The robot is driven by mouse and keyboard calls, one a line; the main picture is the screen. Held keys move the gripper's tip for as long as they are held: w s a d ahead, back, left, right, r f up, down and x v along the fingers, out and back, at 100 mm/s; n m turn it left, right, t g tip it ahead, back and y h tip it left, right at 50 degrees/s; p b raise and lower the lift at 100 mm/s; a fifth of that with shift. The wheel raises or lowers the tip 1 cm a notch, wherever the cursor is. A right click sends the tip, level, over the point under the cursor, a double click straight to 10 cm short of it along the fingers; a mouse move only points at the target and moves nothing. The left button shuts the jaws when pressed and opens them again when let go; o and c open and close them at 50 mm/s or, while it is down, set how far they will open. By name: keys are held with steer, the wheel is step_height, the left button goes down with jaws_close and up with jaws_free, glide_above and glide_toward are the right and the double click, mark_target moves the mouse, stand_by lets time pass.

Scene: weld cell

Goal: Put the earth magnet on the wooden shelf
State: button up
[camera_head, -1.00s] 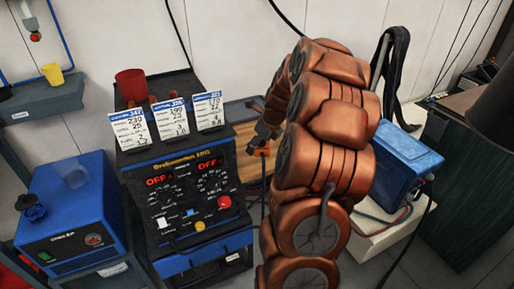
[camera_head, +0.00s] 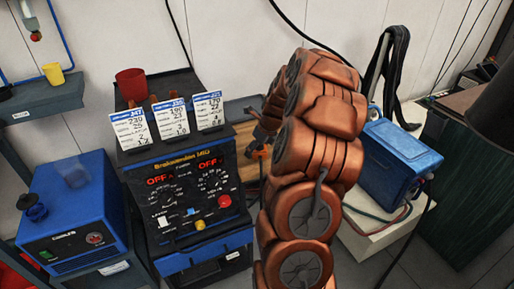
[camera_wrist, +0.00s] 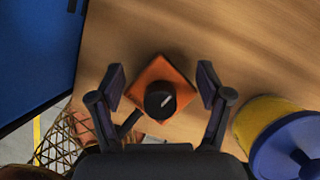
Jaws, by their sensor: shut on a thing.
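The earth magnet (camera_wrist: 155,88), an orange diamond-shaped block with a black round knob, is between the fingers of my gripper (camera_wrist: 161,88) in the wrist view. My gripper is shut on it. Behind the magnet is a wooden surface (camera_wrist: 225,45), apparently the wooden shelf; I cannot tell whether the magnet touches it. In the head view, my gripper (camera_head: 260,143) is small and partly hidden by my copper-coloured arm, with the orange magnet (camera_head: 261,153) at its tip. The wooden shelf (camera_head: 245,135) shows there behind the black welding machine.
A yellow container with a blue top (camera_wrist: 285,135) stands right of my gripper in the wrist view. A blue panel (camera_wrist: 35,55) borders the wood at left. The welding machine (camera_head: 190,200) with cards and a red cup (camera_head: 131,84) stands left of my arm; a blue box (camera_head: 400,160) is right.

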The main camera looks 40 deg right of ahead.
steer(key=o, duration=1.7)
steer(key=shift+f, duration=0.1)
steer(key=shift+o, duration=0.2)
steer(key=v, duration=1.2)
steer(key=shift+b, duration=0.4)
